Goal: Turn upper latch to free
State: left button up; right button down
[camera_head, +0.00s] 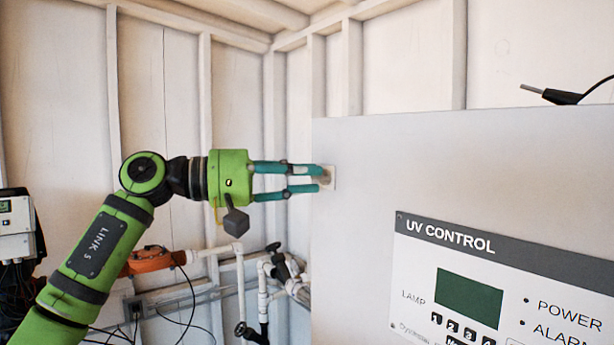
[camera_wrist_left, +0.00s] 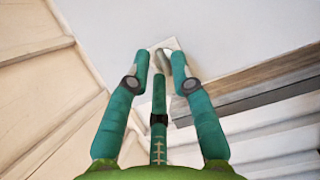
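The upper latch (camera_head: 328,178) is a small beige-white piece on a plate at the left edge of the large grey cabinet panel. In the left wrist view, the latch plate (camera_wrist_left: 170,47) shows just beyond the fingertips. My left gripper (camera_head: 319,179) reaches it from the left with teal fingers, level with the latch. In the left wrist view the fingertips (camera_wrist_left: 160,62) stand on both sides of the latch handle, with a narrow space between them. Whether they press on it cannot be told. The handle is partly hidden by the fingers. My right gripper is out of view.
The grey cabinet panel (camera_head: 370,160) fills the right side, with a UV CONTROL panel (camera_head: 480,275) at its front. A black probe on a cable (camera_head: 560,96) is at the upper right.

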pick_arm(q)
jog(key=v, duration=1.1)
jog(key=shift+w+a+f, duration=0.1)
jog(key=shift+f, duration=0.05)
